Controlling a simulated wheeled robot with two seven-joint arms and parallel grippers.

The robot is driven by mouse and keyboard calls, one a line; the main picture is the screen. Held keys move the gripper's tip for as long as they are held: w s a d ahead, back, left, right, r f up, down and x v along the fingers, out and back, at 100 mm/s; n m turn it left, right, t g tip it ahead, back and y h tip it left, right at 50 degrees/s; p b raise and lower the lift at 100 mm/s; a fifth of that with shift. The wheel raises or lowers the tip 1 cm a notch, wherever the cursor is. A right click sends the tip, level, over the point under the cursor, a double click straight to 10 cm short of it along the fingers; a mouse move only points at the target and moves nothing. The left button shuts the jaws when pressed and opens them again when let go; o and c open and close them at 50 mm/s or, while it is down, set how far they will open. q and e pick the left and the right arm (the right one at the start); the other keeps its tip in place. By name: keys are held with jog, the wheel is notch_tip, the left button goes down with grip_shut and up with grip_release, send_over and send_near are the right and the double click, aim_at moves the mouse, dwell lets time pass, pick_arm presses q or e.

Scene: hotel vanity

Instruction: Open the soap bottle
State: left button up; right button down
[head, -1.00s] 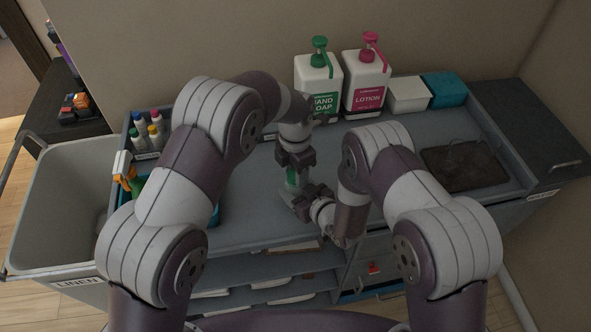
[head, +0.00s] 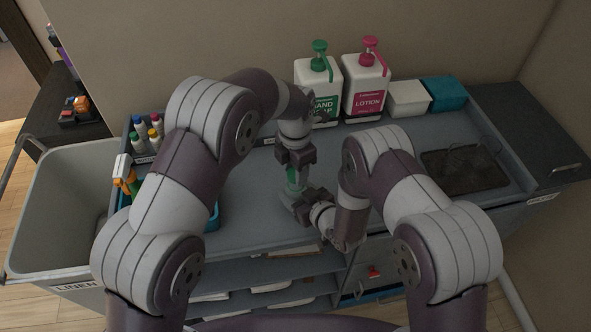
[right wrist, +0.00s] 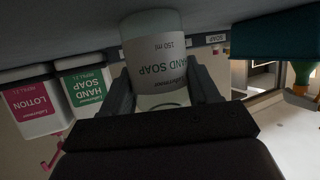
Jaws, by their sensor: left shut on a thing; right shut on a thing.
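The small clear soap bottle (head: 288,194) stands on the cart top in the middle of the head view, partly hidden by my grippers. Its "HAND SOAP 150 ml" label shows upside down in the right wrist view (right wrist: 155,50). My right gripper (head: 303,205) is shut around the bottle's body, from the near right side. My left gripper (head: 293,167) comes down from above and is shut on the green top (head: 292,177) of the bottle. The exact contact of the left fingers is hard to see.
Large hand soap (head: 320,82) and lotion (head: 366,88) pump bottles stand at the back, beside a white box (head: 408,98) and a teal box (head: 444,93). Small bottles (head: 147,137) stand at back left. A dark tray (head: 465,168) lies right. The cart top's middle right is clear.

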pick_arm(q)
notch_tip(320, 180, up, 3)
jog(key=shift+r, duration=0.5)
pick_arm(e)
jog(key=shift+c, duration=0.9)
grip_release()
pick_arm(q)
jog(key=shift+f, duration=0.1)
pick_arm(e)
jog(key=shift+s+d, duration=0.1)
